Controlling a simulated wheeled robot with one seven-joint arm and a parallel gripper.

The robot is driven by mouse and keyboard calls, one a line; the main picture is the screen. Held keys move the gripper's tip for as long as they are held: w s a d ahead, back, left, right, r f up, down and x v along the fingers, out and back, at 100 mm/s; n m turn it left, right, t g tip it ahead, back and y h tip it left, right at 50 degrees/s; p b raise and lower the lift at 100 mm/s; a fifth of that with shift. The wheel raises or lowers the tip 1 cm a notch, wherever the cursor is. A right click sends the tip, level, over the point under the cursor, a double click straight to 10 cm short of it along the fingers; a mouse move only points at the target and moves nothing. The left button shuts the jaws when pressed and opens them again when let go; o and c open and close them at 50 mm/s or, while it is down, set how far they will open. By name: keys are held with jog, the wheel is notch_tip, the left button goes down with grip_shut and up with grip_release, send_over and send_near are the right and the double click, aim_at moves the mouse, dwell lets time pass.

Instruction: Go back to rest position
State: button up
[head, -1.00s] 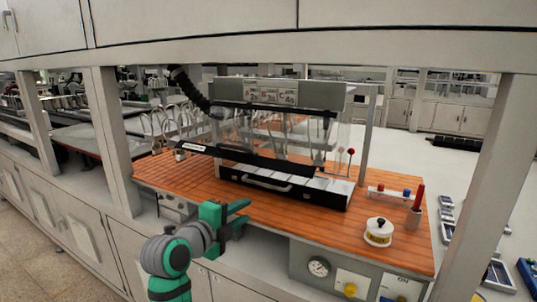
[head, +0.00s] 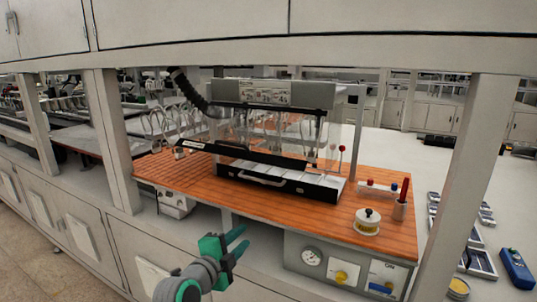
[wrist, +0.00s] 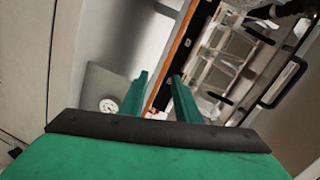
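My gripper (head: 240,240) is green and sits low in front of the wooden bench top, below its front edge. In the wrist view its two green fingers (wrist: 160,76) stand apart with nothing between them, so it is open and empty. My grey and green arm reaches up from the bottom edge of the head view. The apparatus with a black front tray (head: 280,182) and a clear upper part stands on the bench, beyond the gripper and apart from it.
The wooden bench top (head: 345,222) carries a white pot with a black knob (head: 367,222) and a cup with red rods (head: 401,208). A grey panel with a round gauge (head: 312,257) lies to the gripper's right. A pale post (head: 460,175) stands at right.

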jog(key=s+d+f+n+y, duration=0.1)
jog(key=s+f+n, duration=0.25)
jog(key=f, duration=0.45)
jog(key=s+d+f+n+y, duration=0.2)
jog(key=s+f+n, duration=0.15)
jog(key=f, duration=0.55)
jog(key=s+d+f+n+y, duration=0.2)
jog(key=s+f+n, duration=0.5)
jog(key=s+f, duration=0.5)
jog(key=s+d+f+n+y, duration=0.1)
jog(key=s+f+n+y, duration=0.2)
jog(key=s, duration=1.4)
jog(key=s+d+r+n+h, duration=0.1)
jog(key=s+r, duration=0.1)
jog(key=s, duration=0.6)
jog(key=s+r+n, duration=0.1)
jog(key=s+r, duration=0.2)
jog(key=s, duration=0.5)
jog(key=shift+s+d+r+n+t+h, duration=0.3)
jog(key=shift+d+r+n+h, duration=0.05)
jog(key=shift+n+h, duration=0.05)
jog(key=shift+c, duration=0.2)
